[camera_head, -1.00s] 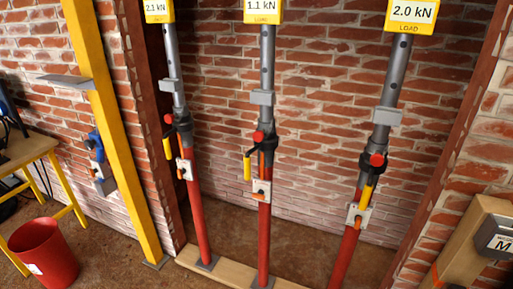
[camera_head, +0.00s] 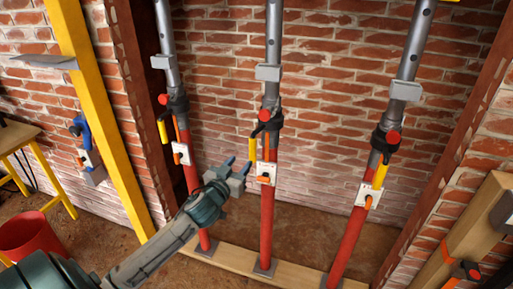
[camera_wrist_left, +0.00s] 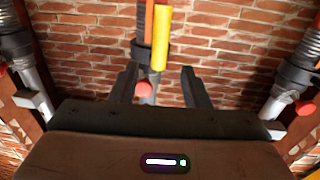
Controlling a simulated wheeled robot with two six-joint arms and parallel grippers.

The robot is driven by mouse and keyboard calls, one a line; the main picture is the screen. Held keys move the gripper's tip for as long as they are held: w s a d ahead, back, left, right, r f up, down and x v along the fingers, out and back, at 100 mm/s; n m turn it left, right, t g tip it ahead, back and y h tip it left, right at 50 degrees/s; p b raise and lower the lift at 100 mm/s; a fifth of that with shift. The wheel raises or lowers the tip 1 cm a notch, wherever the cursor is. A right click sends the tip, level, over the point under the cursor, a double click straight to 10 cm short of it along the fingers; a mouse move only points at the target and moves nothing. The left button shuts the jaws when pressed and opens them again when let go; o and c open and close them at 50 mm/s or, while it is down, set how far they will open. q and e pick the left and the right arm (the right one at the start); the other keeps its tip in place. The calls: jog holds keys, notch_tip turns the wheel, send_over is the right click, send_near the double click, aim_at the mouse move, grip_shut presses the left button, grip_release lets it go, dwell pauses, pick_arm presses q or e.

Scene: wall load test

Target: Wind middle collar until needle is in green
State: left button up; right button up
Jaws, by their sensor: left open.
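The middle prop has a grey upper tube (camera_head: 272,40) and a red lower tube (camera_head: 266,220). Its black collar (camera_head: 270,127) has a red knob (camera_head: 264,115) and a yellow handle (camera_head: 252,148) hanging at its left. My left gripper (camera_head: 238,165) is open and empty, just left of the middle prop and below the collar. In the left wrist view, the collar (camera_wrist_left: 141,55), yellow handle (camera_wrist_left: 161,42) and red knob (camera_wrist_left: 144,89) appear between the open fingers, apart from them. My right gripper is not in view.
Similar props stand at left (camera_head: 192,175) and right (camera_head: 352,230), on a wooden sole board (camera_head: 230,260). A yellow post (camera_head: 95,110), a red bucket (camera_head: 28,235) and a table (camera_head: 20,135) are farther left. Brick wall lies behind.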

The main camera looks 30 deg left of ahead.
aim_at(251, 149)
pick_arm(q)
jog(key=w+p, duration=0.1)
jog(key=w, duration=0.2)
jog(key=w+a+p, duration=0.1)
jog(key=w, duration=0.2)
jog(key=w+p, duration=0.1)
jog(key=w, duration=0.2)
jog(key=shift+w+a, duration=0.2)
jog(key=shift+w, duration=0.45)
jog(key=shift+a, duration=0.1)
grip_shut()
jog(key=shift+f, duration=0.1)
